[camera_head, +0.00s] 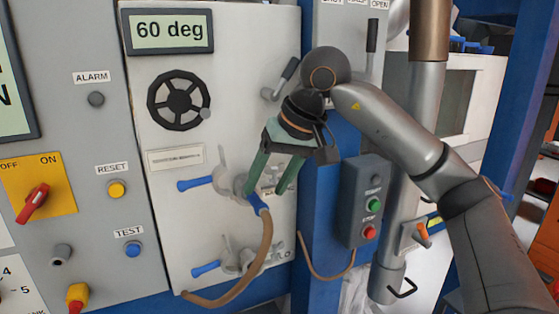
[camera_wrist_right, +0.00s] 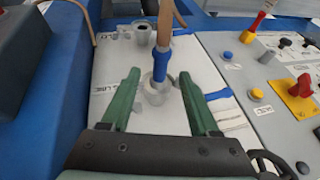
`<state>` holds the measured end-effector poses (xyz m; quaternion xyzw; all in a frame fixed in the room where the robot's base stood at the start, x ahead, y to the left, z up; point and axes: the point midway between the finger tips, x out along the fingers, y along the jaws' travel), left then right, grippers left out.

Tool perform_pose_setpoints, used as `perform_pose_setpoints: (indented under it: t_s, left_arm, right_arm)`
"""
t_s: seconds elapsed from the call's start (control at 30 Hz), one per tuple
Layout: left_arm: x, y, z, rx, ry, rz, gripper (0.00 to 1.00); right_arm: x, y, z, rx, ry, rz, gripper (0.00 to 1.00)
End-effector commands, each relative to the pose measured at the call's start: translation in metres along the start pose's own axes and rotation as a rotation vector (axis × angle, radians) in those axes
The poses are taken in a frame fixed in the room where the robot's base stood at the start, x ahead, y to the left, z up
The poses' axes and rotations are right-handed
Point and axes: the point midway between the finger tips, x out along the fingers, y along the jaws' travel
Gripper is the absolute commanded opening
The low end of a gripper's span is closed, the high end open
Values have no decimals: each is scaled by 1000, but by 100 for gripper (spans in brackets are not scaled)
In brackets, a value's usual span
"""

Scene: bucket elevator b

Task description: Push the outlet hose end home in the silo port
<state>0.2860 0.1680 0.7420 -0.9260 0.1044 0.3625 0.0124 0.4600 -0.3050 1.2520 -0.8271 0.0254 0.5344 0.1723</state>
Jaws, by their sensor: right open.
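A tan hose (camera_head: 263,245) with a blue end (camera_head: 257,203) meets a grey port (camera_head: 239,184) on the white panel. In the right wrist view the blue end (camera_wrist_right: 160,66) stands at the port's mouth (camera_wrist_right: 157,90); how deep it sits I cannot tell. A lower grey port (camera_head: 240,262) has a label ending in "LO" beside it; it also shows in the wrist view (camera_wrist_right: 140,32), empty-looking. My right gripper (camera_head: 267,190) is open, its green fingers on either side of the blue end and apart from it. My left gripper is out of view.
Blue-handled levers (camera_head: 196,184) (camera_head: 206,269) stick out left of both ports. A black handwheel (camera_head: 179,100) is above. A grey button box (camera_head: 363,201) with its cable is at the right, on a blue post. A switch panel (camera_head: 70,150) is at the left.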

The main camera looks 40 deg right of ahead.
Motion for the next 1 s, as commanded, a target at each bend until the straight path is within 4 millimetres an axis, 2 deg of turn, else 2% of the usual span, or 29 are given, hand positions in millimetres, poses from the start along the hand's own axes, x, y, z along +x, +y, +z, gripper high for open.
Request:
perform_pose_setpoints:
  t_s: [0.1, 0.3, 0.67, 1.0]
  left_arm:
    - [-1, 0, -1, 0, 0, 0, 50]
    - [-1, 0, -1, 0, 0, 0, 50]
    - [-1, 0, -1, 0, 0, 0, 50]
    - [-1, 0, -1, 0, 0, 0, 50]
  right_arm:
    - [19, 0, 1, -1, -2, 1, 62]
    - [37, 0, 0, 0, 0, 0, 62]
    - [40, 0, 0, 0, 0, 0, 60]
    - [40, 0, 0, 0, 0, -1, 22]
